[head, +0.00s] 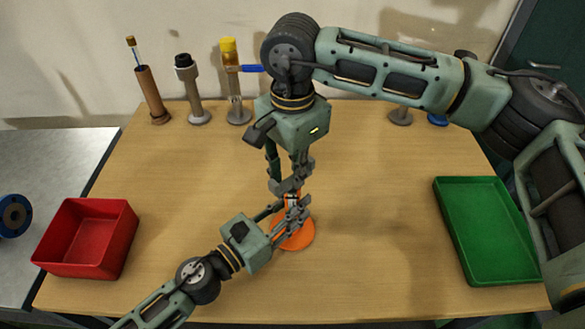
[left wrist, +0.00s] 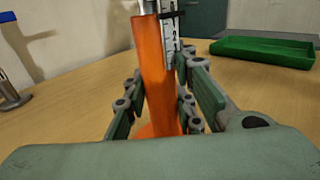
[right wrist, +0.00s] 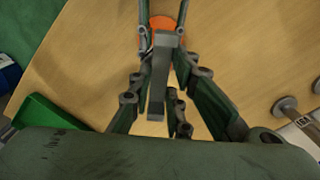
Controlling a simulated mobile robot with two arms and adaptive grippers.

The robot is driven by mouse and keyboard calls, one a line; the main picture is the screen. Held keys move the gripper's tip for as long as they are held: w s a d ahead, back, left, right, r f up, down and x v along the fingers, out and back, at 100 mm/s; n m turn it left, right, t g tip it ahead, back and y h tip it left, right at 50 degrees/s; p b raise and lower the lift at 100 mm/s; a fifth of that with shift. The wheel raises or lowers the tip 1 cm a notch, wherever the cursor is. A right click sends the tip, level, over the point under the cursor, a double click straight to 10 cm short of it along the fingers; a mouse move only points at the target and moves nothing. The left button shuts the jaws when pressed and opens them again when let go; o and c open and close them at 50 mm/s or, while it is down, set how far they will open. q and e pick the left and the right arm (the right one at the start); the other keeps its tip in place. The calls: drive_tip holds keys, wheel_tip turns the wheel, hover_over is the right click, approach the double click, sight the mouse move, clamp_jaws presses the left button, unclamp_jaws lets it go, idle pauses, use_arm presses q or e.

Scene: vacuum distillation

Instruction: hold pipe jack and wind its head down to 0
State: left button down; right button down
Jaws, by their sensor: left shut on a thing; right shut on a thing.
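The pipe jack has a round orange base (head: 298,238) on the table, right of the red bin, and stands upright. In the left wrist view its orange column (left wrist: 156,85) carries a white scale (left wrist: 169,42) on its right side; the reading is too small to tell surely. My left gripper (head: 291,213) comes in low from the left and is shut on the column. My right gripper (head: 290,190) points down from above and is shut on the jack's head, a grey bar (right wrist: 158,85) in the right wrist view. The head is mostly hidden by fingers in the head view.
A red bin (head: 85,268) stands at the left and a green tray (head: 490,235) at the right. Along the back stand a brown holder (head: 152,95), a black-topped stand (head: 190,90), a yellow-topped one (head: 231,75) and a grey base (head: 400,116). The wooden table (head: 370,240) is clear around the jack.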

use_arm(q)
drive_tip(key=shift+a+f, duration=0.1)
drive_tip(key=shift+f, duration=0.2)
use_arm(e)
drive_tip(key=m, duration=0.4)
drive_tip(key=shift+r+m, duration=0.2)
drive_tip(key=shift+m, duration=2)
use_arm(q)
drive_tip(key=shift+s, duration=0.1)
use_arm(e)
drive_tip(key=c, duration=1.6)
unclamp_jaws()
drive_tip(key=shift+f, duration=0.15)
drive_tip(key=shift+c, duration=0.2)
use_arm(q)
drive_tip(key=shift+r, duration=0.1)
use_arm(e)
wheel_tip(320, 180, up, 12)
use_arm(q)
drive_tip(key=c, duration=1.4)
unclamp_jaws()
drive_tip(key=shift+r, duration=0.15)
